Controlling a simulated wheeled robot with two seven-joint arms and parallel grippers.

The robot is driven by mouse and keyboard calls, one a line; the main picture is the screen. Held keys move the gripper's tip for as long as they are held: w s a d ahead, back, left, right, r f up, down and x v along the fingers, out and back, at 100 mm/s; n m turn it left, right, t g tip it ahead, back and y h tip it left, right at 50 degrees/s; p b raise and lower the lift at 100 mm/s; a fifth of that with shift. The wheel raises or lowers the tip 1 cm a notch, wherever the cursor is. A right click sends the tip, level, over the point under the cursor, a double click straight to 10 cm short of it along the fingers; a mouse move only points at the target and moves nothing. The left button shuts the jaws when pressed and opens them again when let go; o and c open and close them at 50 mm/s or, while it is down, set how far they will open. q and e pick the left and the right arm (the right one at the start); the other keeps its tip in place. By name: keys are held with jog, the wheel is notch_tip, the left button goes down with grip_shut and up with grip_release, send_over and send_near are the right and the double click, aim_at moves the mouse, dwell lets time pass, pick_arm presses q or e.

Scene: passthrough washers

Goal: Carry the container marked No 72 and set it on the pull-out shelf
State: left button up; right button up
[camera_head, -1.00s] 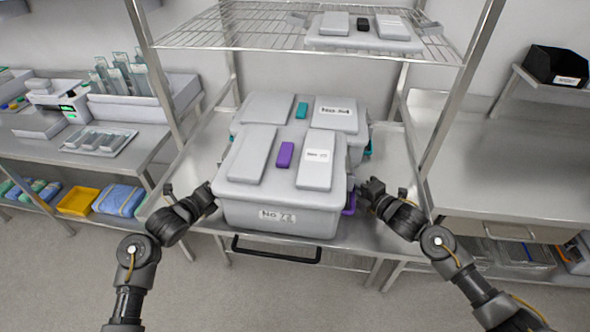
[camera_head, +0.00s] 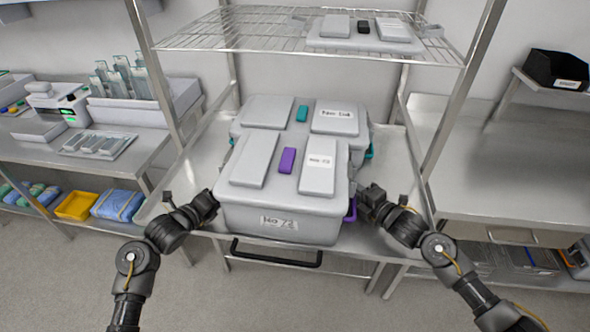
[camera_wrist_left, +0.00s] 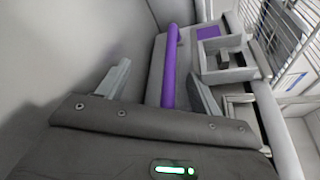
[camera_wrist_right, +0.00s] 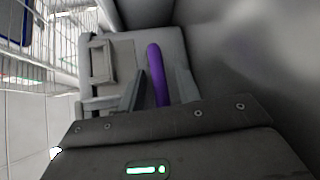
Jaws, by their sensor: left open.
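The grey lidded container marked No 72 (camera_head: 280,205) sits on the steel table (camera_head: 190,190), with a purple clip on its lid. Its purple side handle shows in the left wrist view (camera_wrist_left: 170,65) and the right wrist view (camera_wrist_right: 157,75). My left gripper (camera_head: 212,203) is at its left side, open, with the handle between its fingers. My right gripper (camera_head: 365,203) is at its right side; its fingers stand apart with the handle between them. A black bar handle (camera_head: 277,262) under the table's front edge appears to belong to the pull-out shelf, which is mostly hidden.
A similar container with a teal clip (camera_head: 335,118) stands directly behind. Metal posts flank the table. A bench with trays (camera_head: 100,143) is left; a bare steel worktop (camera_head: 500,165) is right.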

pick_arm(q)
jog(key=shift+s+d+r, duration=0.1)
jog(key=shift+d+r, duration=0.1)
jog(key=shift+r, duration=0.05)
pick_arm(e)
jog(key=shift+r, duration=0.15)
pick_arm(q)
jog(key=v, duration=0.7)
jog(key=shift+s+a, duration=0.1)
jog(key=shift+a, duration=0.25)
pick_arm(e)
jog(key=shift+s+a+r, duration=0.1)
jog(key=shift+a+r, duration=0.05)
pick_arm(q)
jog(key=shift+s, duration=0.15)
pick_arm(e)
jog(key=shift+o, duration=0.5)
pick_arm(q)
jog(key=shift+f, duration=0.1)
pick_arm(e)
jog(key=shift+o, duration=1.4)
